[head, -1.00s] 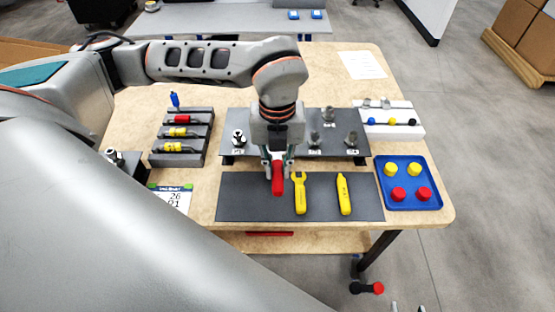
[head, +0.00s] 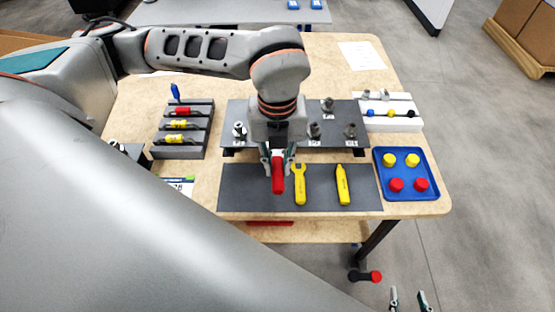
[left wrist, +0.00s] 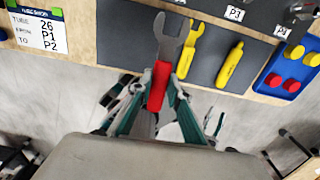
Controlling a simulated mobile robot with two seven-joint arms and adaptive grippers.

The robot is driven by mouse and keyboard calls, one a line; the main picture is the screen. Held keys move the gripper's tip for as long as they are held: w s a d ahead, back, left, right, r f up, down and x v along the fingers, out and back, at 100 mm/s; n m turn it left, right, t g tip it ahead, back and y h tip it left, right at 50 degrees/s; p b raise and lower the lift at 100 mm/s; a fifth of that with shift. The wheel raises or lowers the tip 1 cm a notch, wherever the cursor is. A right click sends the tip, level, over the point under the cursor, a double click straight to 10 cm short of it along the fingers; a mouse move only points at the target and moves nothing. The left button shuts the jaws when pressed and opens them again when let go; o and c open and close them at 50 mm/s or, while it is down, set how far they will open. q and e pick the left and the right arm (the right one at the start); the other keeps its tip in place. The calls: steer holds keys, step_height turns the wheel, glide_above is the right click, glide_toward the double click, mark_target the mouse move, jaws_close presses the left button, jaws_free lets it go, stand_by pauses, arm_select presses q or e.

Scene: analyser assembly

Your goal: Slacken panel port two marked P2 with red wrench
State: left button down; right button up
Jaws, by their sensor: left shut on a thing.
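My left gripper (head: 277,160) points down at the dark mat and is shut on the red wrench (head: 277,178). In the left wrist view the red handle (left wrist: 159,84) sits between the fingers, its grey open jaw over the mat; I cannot tell whether it touches the mat. The dark port panel (head: 285,108) stands just behind, with several metal fittings, such as the left one (head: 239,130). The head-view labels are too small to read surely, and my arm hides part of the panel, so I cannot single out P2. My right gripper (head: 409,299) is open and empty at the bottom edge.
A yellow wrench (head: 299,184) and a yellow tool (head: 342,185) lie on the mat (head: 245,190) close right of the red wrench. A blue tray (head: 435,190) with caps is at right. A grey rack (head: 160,150) stands left, a white rack (head: 395,123) at back right.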

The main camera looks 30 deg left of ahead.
arm_select(q)
step_height(320, 180, up, 7)
steer(key=p, duration=0.3)
steer(key=shift+f, duration=0.1)
